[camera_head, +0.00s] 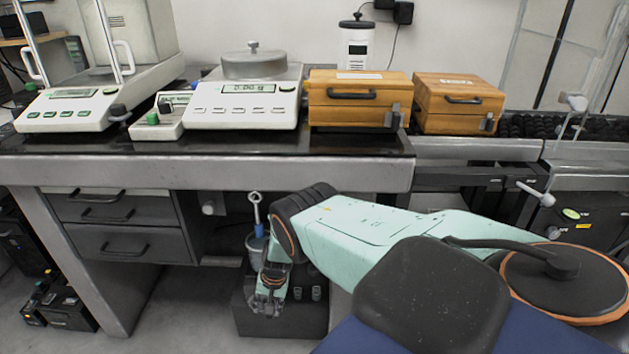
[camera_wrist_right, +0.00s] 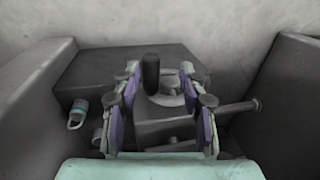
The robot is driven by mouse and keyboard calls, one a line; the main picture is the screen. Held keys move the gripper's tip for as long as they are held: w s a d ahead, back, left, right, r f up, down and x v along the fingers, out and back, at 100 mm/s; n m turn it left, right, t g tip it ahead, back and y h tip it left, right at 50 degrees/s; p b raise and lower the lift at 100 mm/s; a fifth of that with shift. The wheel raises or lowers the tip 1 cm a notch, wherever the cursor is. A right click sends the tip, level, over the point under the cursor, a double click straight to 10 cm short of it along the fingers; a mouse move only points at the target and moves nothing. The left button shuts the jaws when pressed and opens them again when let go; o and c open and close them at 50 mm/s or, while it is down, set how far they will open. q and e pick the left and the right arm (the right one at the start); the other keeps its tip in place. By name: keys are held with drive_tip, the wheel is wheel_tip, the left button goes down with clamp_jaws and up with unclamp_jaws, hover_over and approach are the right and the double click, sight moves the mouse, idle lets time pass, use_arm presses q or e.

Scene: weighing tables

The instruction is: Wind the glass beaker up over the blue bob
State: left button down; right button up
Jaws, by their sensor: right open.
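My right gripper (camera_head: 270,296) hangs low in front of the weighing table in the head view. In the right wrist view the right gripper (camera_wrist_right: 163,88) is open, its fingers apart on either side of a dark upright peg and a round metal part on a grey block (camera_wrist_right: 165,130). A rod with a knobbed end (camera_wrist_right: 240,107) sticks out to the right. In the head view a pale blue object (camera_head: 257,247) sits below a ring-topped rod, partly behind my gripper. I cannot tell whether it is the beaker or the bob. My left gripper is out of view.
A dark box (camera_head: 255,318) is on the floor by my gripper. Grey walls flank the wrist view.

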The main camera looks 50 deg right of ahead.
drive_tip(key=shift+w+a, duration=0.1)
drive_tip(key=shift+w+a+r+g+h+b, duration=0.1)
drive_tip(key=shift+w+a+g+h+b, duration=0.15)
drive_tip(key=shift+g+h+b, duration=0.25)
drive_tip(key=shift+w+a+r+g+h+b, duration=0.1)
drive_tip(key=shift+w+g+h+b, duration=0.1)
drive_tip(key=shift+g+h+b, duration=0.25)
wheel_tip(320, 180, up, 9)
drive_tip(key=p, duration=0.6)
drive_tip(key=s+a+f+n+b, duration=0.1)
drive_tip(key=s+a+f+n, duration=0.1)
drive_tip(key=s+a, duration=0.35)
drive_tip(key=s+a+f+n, duration=0.2)
drive_tip(key=s, duration=0.6)
drive_tip(key=s+a+r+n, duration=0.2)
drive_tip(key=s+r, duration=0.1)
drive_tip(key=s, duration=0.5)
drive_tip(key=s+a+r+n, duration=0.2)
drive_tip(key=s+r, duration=0.1)
drive_tip(key=s, duration=0.5)
drive_tip(key=shift+s+a+r+b, duration=0.2)
drive_tip(key=shift+s+r+b, duration=0.1)
drive_tip(key=shift+s+b, duration=0.1)
